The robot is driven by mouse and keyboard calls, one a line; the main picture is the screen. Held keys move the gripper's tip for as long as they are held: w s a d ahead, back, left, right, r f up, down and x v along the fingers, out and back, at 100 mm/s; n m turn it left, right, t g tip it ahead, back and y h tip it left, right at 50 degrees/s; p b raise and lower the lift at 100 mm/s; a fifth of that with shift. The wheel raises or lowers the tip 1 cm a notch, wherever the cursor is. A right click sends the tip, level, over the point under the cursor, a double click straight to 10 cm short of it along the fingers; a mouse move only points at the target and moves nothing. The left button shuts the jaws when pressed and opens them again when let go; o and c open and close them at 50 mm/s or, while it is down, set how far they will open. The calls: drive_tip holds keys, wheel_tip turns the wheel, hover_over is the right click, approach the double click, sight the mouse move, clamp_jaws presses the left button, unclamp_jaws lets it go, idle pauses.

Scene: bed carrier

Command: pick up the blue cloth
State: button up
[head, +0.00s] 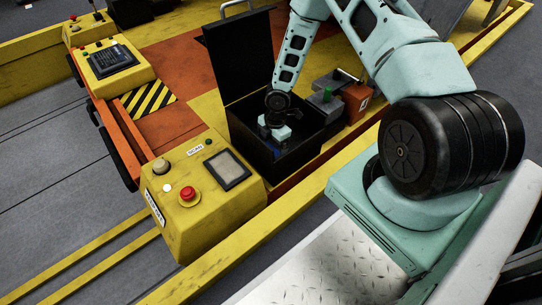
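My gripper (275,132) reaches down into an open black box (301,156) on the yellow and orange carrier. A small patch of blue, which looks like the blue cloth (280,152), shows low inside the box, just under the gripper. Most of the cloth is hidden by the gripper and the box walls. The fingers are small and dark here, so I cannot tell whether they are open, shut or touching the cloth.
The box's raised lid (238,58) stands on its far left side. A yellow control box (202,190) with a red button stands at the front left. Grey and orange boxes (357,99) sit right of the black box. A yellow rail (253,232) runs along the carrier's near edge.

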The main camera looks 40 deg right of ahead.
drive_tip(key=shift+f, duration=0.2)
drive_tip(key=c, duration=1)
drive_tip(key=shift+c, duration=0.2)
wheel_tip(320, 180, up, 10)
drive_tip(key=p, duration=0.7)
drive_tip(key=shift+o, duration=0.4)
drive_tip(key=shift+w+r, duration=0.1)
